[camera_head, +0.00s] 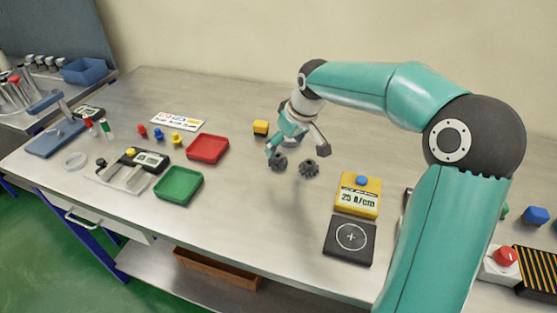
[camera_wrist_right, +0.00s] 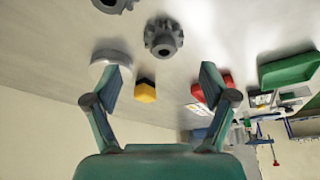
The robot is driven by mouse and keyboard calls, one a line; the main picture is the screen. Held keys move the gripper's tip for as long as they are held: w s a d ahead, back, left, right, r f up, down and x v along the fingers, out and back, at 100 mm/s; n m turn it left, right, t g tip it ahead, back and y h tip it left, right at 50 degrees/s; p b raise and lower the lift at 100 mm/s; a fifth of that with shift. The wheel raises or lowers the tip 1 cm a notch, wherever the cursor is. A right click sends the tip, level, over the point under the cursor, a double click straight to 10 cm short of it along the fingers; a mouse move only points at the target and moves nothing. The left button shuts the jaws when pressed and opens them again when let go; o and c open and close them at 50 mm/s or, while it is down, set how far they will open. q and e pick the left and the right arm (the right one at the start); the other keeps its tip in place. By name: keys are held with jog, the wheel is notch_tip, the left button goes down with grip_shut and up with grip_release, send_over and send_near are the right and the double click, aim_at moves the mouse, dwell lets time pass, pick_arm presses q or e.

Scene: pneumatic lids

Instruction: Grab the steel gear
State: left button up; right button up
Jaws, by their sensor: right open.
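Two dark grey toothed gears lie on the bench in the head view, a left gear (camera_head: 278,161) and a right gear (camera_head: 309,168). I cannot tell by colour which one is the steel gear. In the right wrist view one gear (camera_wrist_right: 163,37) with a centre hole lies beyond the gap between the fingers, and another is cut off at the top edge. My right gripper (camera_head: 297,147) is open and empty, apart from the gears; in the wrist view its fingers (camera_wrist_right: 160,78) are spread. My left gripper is not in view.
A yellow block (camera_head: 261,127) and a pale round piece (camera_wrist_right: 109,58) are near the gripper. A red tray (camera_head: 226,152) and a green tray (camera_head: 195,196) lie to the left. A yellow meter (camera_head: 346,204) and black pad (camera_head: 333,254) are to the right. The front middle is clear.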

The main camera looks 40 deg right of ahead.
aim_at(278, 155)
jog(key=shift+a+p+x, duration=0.1)
jog(key=shift+p+x, duration=0.05)
jog(key=shift+x, duration=1.2)
jog(key=shift+a+p+x, duration=0.15)
jog(key=shift+x, duration=1.2)
jog(key=shift+s, duration=0.1)
jog(key=c, duration=1.5)
jog(key=shift+o, duration=0.2)
jog(key=shift+r, duration=0.1)
